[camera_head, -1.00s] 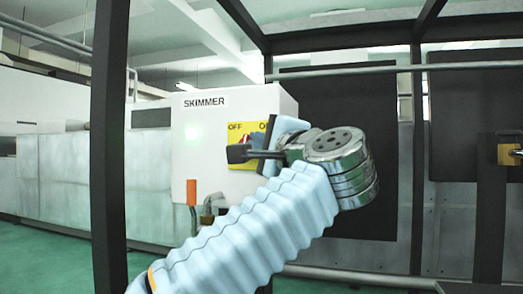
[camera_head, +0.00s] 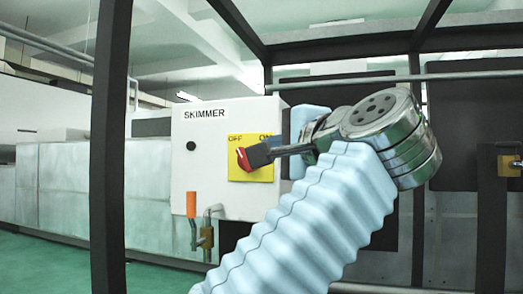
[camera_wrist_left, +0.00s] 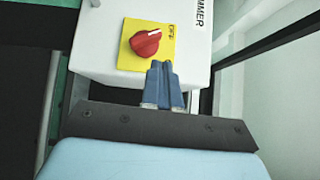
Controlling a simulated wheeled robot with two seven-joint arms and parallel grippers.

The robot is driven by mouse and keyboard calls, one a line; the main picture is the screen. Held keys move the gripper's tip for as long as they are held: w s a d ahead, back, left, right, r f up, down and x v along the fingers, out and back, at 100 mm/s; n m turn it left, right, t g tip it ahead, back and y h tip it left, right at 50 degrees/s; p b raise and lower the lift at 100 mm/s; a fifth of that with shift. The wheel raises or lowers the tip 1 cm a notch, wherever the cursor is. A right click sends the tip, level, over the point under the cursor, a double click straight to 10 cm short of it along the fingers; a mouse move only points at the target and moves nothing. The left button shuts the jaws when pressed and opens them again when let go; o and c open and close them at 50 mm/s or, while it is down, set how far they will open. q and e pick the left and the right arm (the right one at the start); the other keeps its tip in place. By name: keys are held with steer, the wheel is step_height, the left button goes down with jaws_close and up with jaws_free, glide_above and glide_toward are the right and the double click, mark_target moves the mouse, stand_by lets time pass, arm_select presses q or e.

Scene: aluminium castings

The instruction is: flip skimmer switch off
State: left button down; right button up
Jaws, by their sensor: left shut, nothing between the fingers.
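The white SKIMMER box (camera_head: 185,178) has a yellow switch plate (camera_head: 236,174) marked OFF at left and ON at right. Its red rotary knob (camera_head: 241,160) points up and left, towards OFF. In the left wrist view the red knob (camera_wrist_left: 145,44) has its white mark towards the OFF label. My left gripper (camera_head: 257,155) is shut and empty, just right of the knob in the head view. In the left wrist view its blue fingers (camera_wrist_left: 161,82) are together beside the plate; contact with the knob cannot be told. They partly hide the plate. My right gripper is not in view.
The box's round lamp (camera_head: 191,146) is dark. An orange-handled fitting (camera_head: 191,205) and a brass valve (camera_head: 206,238) are below. A dark post (camera_head: 108,150) stands left of the box, and a padlock (camera_head: 509,165) hangs far right.

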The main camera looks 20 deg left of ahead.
arm_select(q)
steer(key=v, duration=0.7)
steer(key=shift+s, duration=0.15)
